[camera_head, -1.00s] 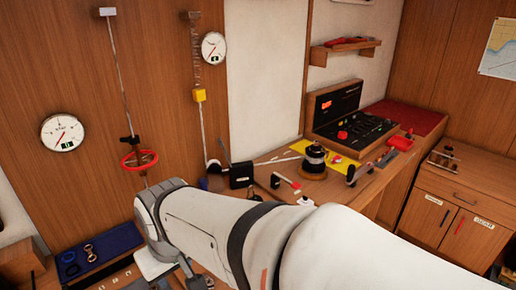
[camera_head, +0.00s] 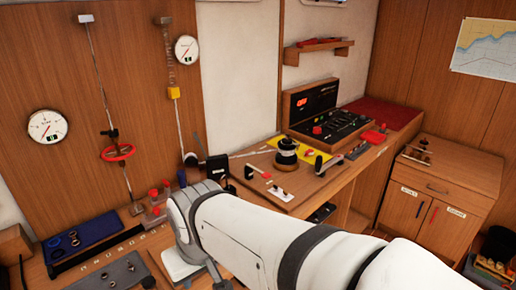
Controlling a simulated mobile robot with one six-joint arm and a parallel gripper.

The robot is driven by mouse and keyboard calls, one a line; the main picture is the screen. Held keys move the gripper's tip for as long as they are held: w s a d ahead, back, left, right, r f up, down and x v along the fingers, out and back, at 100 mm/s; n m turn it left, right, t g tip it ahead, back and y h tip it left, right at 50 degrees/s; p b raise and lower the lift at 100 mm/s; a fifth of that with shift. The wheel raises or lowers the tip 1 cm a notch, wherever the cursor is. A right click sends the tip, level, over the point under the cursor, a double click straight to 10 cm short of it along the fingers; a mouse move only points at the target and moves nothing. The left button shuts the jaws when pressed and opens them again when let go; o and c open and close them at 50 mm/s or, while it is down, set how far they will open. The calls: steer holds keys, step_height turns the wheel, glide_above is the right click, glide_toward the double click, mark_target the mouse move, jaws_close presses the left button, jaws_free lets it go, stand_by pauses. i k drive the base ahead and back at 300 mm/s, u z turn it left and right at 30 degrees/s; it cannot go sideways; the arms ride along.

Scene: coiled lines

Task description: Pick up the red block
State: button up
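Several small red items show, and I cannot tell for sure which is the red block. Small red pieces (camera_head: 153,194) stand on the lower bench at the left, just left of my arm's wrist. Another red block-like piece (camera_head: 373,137) lies on the desk at the right, beside the black panel. My arm reaches in from the lower right. The end of it, with my gripper (camera_head: 190,268), is low at the left centre and mostly hidden behind the wrist. Its fingertips cannot be made out. It appears apart from both red pieces.
The lower bench carries a blue tray (camera_head: 82,238) with rings and a grey mat (camera_head: 112,280). A red handwheel (camera_head: 118,152) sticks out from the wall above. The wooden desk holds a black winch (camera_head: 287,152) and a control panel (camera_head: 312,108). A cabinet (camera_head: 440,190) stands at the right.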

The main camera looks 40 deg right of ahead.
mark_target(310, 150)
steer(key=k, duration=0.95)
steer(key=z, duration=1.25)
steer(key=i, duration=1)
steer(key=z, duration=2.1)
steer(key=i, duration=0.3)
steer(key=u, duration=0.15)
